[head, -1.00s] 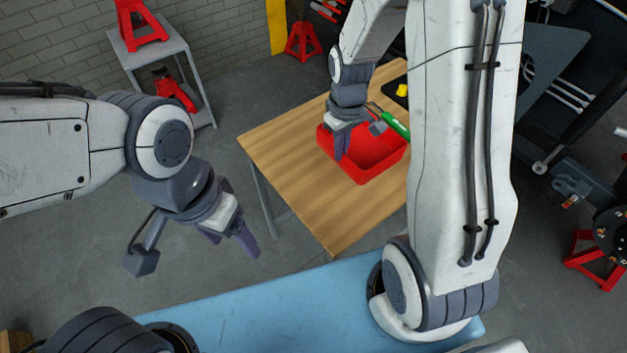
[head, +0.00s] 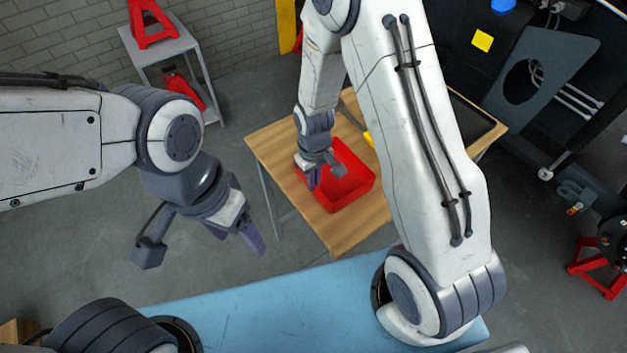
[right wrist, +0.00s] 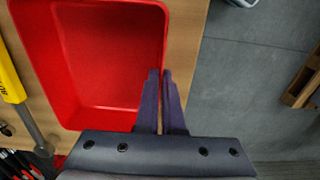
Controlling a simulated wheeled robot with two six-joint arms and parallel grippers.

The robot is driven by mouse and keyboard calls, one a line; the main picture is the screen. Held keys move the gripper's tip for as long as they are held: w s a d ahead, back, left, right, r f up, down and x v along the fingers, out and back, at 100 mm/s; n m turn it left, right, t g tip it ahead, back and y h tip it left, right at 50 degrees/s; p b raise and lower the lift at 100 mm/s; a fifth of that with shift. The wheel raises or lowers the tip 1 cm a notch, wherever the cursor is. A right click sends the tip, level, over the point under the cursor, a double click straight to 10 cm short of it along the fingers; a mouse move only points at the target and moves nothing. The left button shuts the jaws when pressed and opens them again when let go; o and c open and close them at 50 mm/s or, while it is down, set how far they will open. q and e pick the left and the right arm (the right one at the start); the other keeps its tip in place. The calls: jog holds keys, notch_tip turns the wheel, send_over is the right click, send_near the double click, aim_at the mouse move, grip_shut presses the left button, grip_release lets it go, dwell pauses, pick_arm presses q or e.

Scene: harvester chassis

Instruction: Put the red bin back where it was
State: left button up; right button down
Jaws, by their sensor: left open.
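The red bin (head: 354,198) sits at the left part of the wooden table (head: 275,150) in the head view and looks empty. My right gripper (head: 313,180) is at the bin's left side. In the right wrist view, the right gripper's fingers (right wrist: 161,100) are close together on the side wall of the red bin (right wrist: 32,70), one on each side of it. Whether the bin is touching the table is hard to tell. My left gripper (head: 240,238) is open and empty, over the floor left of the table.
A yellow-handled tool (right wrist: 10,80) lies beside the bin in the right wrist view. My right arm hides part of the table. A grey shelf (head: 172,45) with red jack stands (head: 150,25) is at the back left. Bare tabletop lies left of the bin.

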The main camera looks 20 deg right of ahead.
jog(key=shift+f, duration=0.15)
jog(key=c, duration=1)
grip_release()
jog(key=shift+c, duration=0.2)
notch_tip(320, 180, up, 12)
jog(key=s+a+r+n, duration=0.1)
jog(key=s+a+r, duration=0.1)
jog(key=s, duration=0.5)
jog(key=s+a+r+n, duration=0.1)
jog(key=s+a+r, duration=0.2)
jog(key=s, duration=0.3)
jog(key=s+a+r+n+y, duration=0.1)
jog(key=s+a+r, duration=0.1)
jog(key=s+r, duration=0.2)
jog(key=s, duration=0.3)
jog(key=shift+s+a+r+b, duration=0.25)
jog(key=shift+s+b, duration=0.05)
